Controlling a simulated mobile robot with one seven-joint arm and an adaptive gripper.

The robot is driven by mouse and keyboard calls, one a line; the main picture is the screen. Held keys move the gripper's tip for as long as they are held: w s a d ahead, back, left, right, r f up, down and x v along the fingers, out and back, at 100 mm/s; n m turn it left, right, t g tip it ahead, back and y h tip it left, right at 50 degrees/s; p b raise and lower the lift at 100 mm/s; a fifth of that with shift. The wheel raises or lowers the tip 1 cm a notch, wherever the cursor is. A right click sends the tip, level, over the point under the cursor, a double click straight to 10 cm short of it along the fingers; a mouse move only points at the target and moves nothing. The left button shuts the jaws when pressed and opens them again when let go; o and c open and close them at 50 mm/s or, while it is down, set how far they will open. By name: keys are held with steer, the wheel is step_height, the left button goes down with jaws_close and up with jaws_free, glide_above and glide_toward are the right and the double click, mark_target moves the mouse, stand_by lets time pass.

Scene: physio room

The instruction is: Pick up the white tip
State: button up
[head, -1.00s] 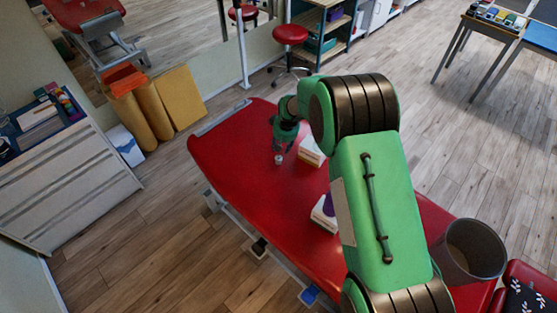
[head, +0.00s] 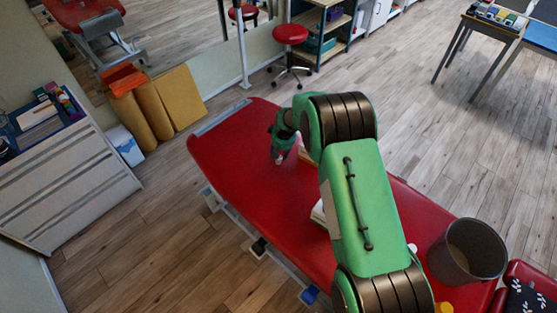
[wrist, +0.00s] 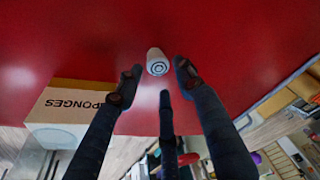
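The white tip (wrist: 157,62) is a small pale cylinder with a ringed round end, on the red padded table (head: 240,150). In the wrist view it lies just beyond and between the fingertips of my gripper (wrist: 158,76). The fingers are spread, with a gap on both sides of the tip, and nothing is held. In the head view my gripper (head: 280,153) points down low over the far part of the table. There the gripper largely hides the tip.
A box marked SPONGES (wrist: 75,103) stands on the table close to my gripper, left in the wrist view. Another white box (head: 319,213) is partly hidden behind my arm. A grey bin (head: 467,252) stands at the lower right. The table's left side is clear.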

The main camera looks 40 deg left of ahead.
mark_target(279, 160)
steer(key=shift+a+f, duration=0.1)
steer(key=shift+f, duration=0.3)
steer(key=shift+f, duration=0.1)
steer(key=shift+x, duration=2.5)
steer(key=shift+w, duration=0.15)
steer(key=shift+c, duration=0.5)
steer(key=c, duration=0.6)
